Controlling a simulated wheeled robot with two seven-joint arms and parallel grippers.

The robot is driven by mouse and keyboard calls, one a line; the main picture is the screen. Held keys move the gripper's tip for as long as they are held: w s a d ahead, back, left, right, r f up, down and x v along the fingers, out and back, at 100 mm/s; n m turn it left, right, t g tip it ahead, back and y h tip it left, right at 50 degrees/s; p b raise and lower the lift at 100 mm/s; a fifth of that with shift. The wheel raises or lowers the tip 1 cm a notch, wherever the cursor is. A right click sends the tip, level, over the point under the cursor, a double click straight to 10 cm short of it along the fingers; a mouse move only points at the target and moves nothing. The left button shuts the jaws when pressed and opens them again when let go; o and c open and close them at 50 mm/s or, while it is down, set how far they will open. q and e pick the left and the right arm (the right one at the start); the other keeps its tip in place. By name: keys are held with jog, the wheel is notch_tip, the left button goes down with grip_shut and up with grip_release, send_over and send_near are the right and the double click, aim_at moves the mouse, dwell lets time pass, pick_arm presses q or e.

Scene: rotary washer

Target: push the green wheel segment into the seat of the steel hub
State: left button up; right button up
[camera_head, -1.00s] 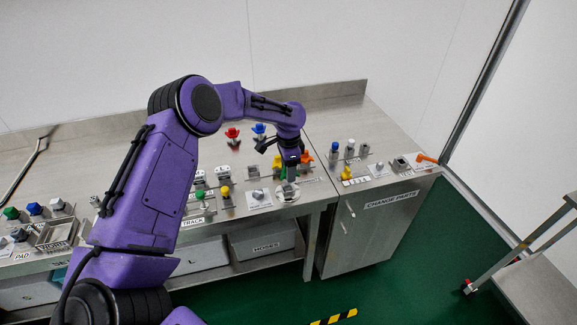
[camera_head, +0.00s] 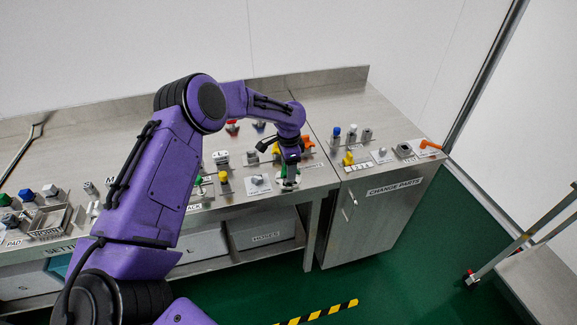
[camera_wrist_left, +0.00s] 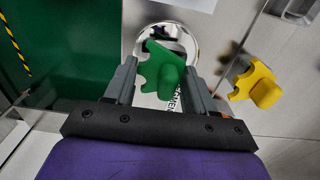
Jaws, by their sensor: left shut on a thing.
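The segment's notched edge shows on the left side. The round, shiny steel hub (camera_wrist_left: 176,31) lies under and just beyond the segment. The segment overlaps the hub, so the seat is mostly hidden and I cannot tell whether they touch. In the head view my left gripper (camera_head: 290,166) is low over the bench's front edge, with the hub (camera_head: 288,186) just below it. My right gripper is not in view.
A yellow segment (camera_wrist_left: 250,84) lies right of the gripper in the left wrist view. An orange piece (camera_head: 308,142) stands behind the gripper on the bench. The change-parts cabinet (camera_head: 375,215) holds several parts on top. A green knob (camera_head: 198,183) is to the left.

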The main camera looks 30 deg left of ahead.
pick_arm(q)
jog(key=shift+f, duration=0.1)
jog(key=o, duration=1.1)
jog(key=shift+o, duration=0.2)
notch_tip(320, 180, up, 10)
jog(key=shift+f+b, duration=0.15)
jog(key=shift+b, duration=1.05)
jog(key=shift+r, duration=0.45)
